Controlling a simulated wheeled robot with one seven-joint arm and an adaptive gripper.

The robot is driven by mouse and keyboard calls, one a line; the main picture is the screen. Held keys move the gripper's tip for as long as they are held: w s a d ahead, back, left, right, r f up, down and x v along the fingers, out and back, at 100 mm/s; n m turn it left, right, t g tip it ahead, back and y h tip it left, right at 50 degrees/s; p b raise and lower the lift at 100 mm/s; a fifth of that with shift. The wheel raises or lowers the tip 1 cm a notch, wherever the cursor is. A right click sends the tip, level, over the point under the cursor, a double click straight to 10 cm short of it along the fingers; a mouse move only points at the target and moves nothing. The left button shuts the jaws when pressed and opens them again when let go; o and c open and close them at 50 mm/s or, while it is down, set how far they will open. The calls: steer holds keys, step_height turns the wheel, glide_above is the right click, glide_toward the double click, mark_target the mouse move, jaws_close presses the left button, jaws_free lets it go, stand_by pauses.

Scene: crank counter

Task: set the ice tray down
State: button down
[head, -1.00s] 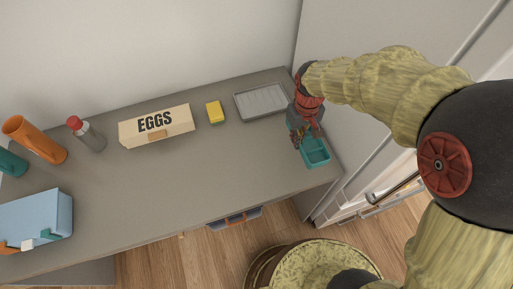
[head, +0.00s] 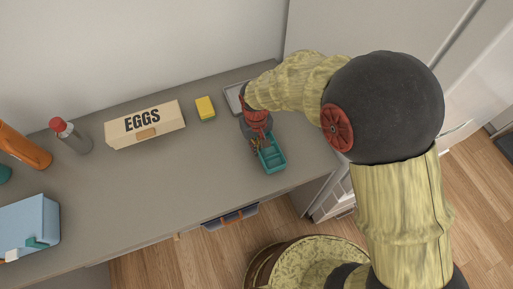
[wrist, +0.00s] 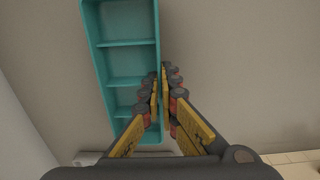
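The teal ice tray (head: 272,160), a long open tray with dividers, is at the right end of the counter near its front edge. It fills the upper left of the wrist view (wrist: 125,62). My gripper (head: 258,143) is at the tray's back-left part. In the wrist view its fingers (wrist: 163,85) are closed together on the tray's right long wall, one on each side. The gap between tray and counter cannot be judged clearly from these views.
The grey counter (head: 160,185) has clear room left of the tray. A yellow sponge (head: 205,108), an egg carton (head: 145,124), a red-capped bottle (head: 70,135) and a light-blue box (head: 28,225) stand left. A grey shallow tray (head: 233,98) behind is partly hidden by my arm.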

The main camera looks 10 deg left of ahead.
steer(key=shift+f, duration=0.25)
steer(key=shift+f, duration=0.15)
steer(key=c, duration=2)
jaws_free()
steer(key=shift+c, duration=0.2)
step_height(320, 180, up, 12)
steer(key=p, duration=0.3)
